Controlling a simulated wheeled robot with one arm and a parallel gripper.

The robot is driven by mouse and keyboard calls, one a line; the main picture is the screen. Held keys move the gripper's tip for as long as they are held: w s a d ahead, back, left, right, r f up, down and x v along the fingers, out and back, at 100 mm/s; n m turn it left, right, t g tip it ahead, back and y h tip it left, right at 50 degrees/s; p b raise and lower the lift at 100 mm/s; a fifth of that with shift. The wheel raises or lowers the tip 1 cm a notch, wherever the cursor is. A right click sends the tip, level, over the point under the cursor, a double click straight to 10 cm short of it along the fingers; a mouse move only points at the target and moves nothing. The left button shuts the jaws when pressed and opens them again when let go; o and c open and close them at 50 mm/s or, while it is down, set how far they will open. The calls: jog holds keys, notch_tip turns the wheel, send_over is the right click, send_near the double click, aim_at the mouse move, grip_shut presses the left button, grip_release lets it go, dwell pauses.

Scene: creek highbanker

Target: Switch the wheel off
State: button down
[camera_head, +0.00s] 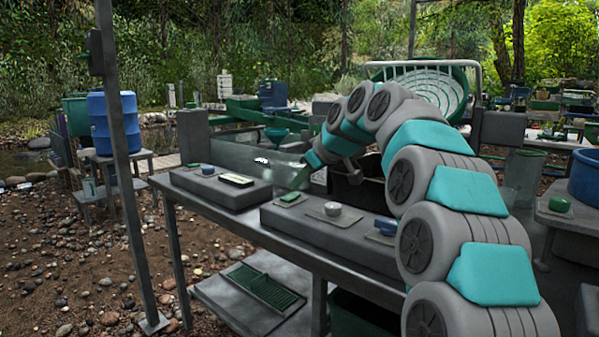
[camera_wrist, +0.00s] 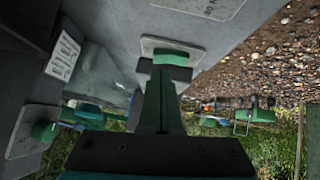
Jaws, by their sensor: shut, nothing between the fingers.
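The large green wheel (camera_head: 432,88) with pale spiral ribs stands in a white frame behind my arm in the head view, partly hidden by it. My gripper (camera_head: 297,184) is shut and empty, pointing down over the grey control box on the bench. A green button (camera_head: 290,197) on a pale plate lies just below its tips. In the wrist view my shut fingers (camera_wrist: 160,80) reach up to a green control (camera_wrist: 171,57) on a pale plate, overlapping its lower edge; I cannot tell whether they touch. I cannot read which control belongs to the wheel.
A white knob (camera_head: 332,209) and a blue knob (camera_head: 384,226) share the box. A second grey box (camera_head: 215,190) stands left. A steel post (camera_head: 122,170) rises at left. Another green button (camera_wrist: 45,131) shows in the wrist view. Pebbly ground (camera_head: 80,260) lies left of the bench.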

jog(key=shift+f, duration=0.45)
jog(key=shift+w+d+f+g+p, duration=0.15)
jog(key=shift+f+g+p, duration=0.1)
jog(key=shift+g+p, duration=0.1)
jog(key=shift+s+a+b, duration=0.3)
jog(key=shift+s+a, duration=0.25)
jog(key=shift+s, duration=0.1)
jog(key=shift+r, duration=0.15)
